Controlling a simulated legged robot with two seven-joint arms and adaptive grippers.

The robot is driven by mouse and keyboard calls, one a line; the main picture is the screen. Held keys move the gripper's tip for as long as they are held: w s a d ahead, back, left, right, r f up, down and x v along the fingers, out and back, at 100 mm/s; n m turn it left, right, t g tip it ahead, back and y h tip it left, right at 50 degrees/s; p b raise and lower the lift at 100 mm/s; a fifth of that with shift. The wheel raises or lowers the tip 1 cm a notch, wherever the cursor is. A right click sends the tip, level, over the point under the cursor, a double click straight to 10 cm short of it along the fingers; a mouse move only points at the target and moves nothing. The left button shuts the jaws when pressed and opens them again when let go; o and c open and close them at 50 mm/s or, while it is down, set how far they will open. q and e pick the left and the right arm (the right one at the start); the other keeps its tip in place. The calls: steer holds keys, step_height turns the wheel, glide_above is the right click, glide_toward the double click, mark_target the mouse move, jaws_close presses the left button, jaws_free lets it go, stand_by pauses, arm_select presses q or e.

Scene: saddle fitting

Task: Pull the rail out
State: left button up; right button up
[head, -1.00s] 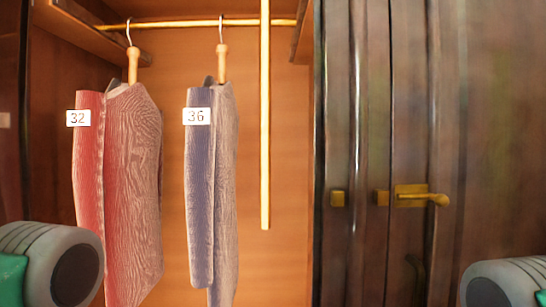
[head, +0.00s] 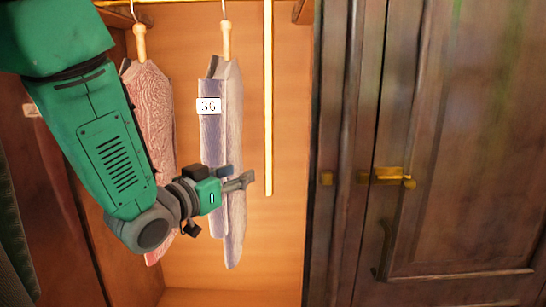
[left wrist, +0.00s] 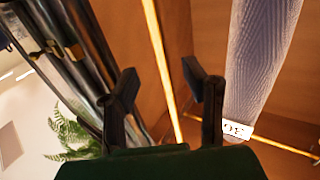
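The horizontal gold rail (head: 180,1) shows only as a sliver at the top of the head view; part of it is at the lower right in the left wrist view (left wrist: 285,147). A thin vertical gold rod (head: 268,110) hangs down in the wardrobe, its lower end free. My left gripper (head: 250,180) is just left of the rod's lower part, with a small gap in the head view. In the left wrist view its fingers are apart and empty, and the rod (left wrist: 158,50) appears between them; its depth is unclear. My right gripper is not in view.
A red garment (head: 152,100) is partly hidden by my left arm. A dark door (head: 460,150) with a brass handle (head: 390,176) stands at right. Space right of the rod is clear.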

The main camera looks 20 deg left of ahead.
mark_target(267, 161)
arm_select(q)
steer(key=x, duration=0.5)
steer(key=p+x, duration=0.1)
steer(key=x, duration=0.4)
steer(key=shift+d, duration=0.25)
steer(key=shift+w+d, duration=0.1)
steer(key=shift+w, duration=0.45)
steer(key=shift+c, duration=1.1)
jaws_close()
